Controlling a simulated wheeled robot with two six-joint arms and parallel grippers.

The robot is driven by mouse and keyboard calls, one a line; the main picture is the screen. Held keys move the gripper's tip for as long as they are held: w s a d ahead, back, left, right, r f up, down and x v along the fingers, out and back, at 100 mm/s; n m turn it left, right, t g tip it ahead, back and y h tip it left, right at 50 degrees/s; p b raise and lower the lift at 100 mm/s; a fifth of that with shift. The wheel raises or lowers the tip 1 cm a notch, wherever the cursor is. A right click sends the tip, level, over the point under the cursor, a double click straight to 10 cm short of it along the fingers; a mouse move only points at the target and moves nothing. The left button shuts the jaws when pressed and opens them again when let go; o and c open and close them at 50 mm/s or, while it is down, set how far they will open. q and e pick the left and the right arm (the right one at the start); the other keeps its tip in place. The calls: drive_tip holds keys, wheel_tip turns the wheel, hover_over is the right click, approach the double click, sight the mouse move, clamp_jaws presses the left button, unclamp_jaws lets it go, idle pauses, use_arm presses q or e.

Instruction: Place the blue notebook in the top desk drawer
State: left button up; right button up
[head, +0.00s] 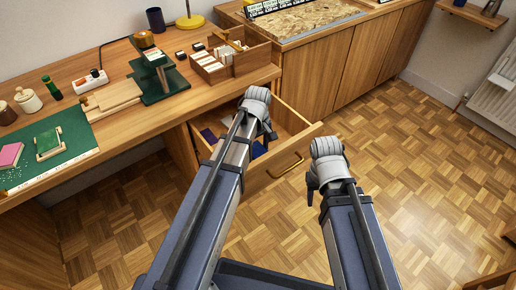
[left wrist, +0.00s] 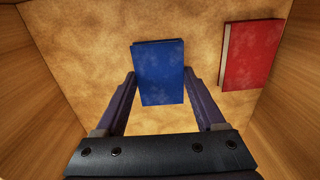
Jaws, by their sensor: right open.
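The blue notebook (left wrist: 160,72) is between the fingertips of my left gripper (left wrist: 160,74) in the left wrist view, with a fingertip against each side edge. It is over the speckled tan floor of the open drawer (left wrist: 75,60); I cannot tell whether it touches that floor. In the head view my left gripper (head: 258,108) is over the open top desk drawer (head: 291,168), its fingers largely hidden, and a bit of blue notebook (head: 259,150) shows inside. My right gripper (head: 313,190) is open and empty, in front of the drawer at the right.
A red book (left wrist: 252,54) lies in the drawer to the right of the notebook. Wooden drawer walls (left wrist: 35,95) close in on both sides. On the desk are a wooden card box (head: 250,60) and a green mat (head: 75,160). The parquet floor (head: 420,150) at right is clear.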

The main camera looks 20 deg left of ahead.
sight(258, 151)
use_arm(q)
drive_tip(key=o, duration=0.4)
drive_tip(key=shift+o, duration=0.2)
drive_tip(key=shift+r, duration=0.1)
wheel_tip(258, 151, up, 12)
drive_tip(key=p, duration=1.2)
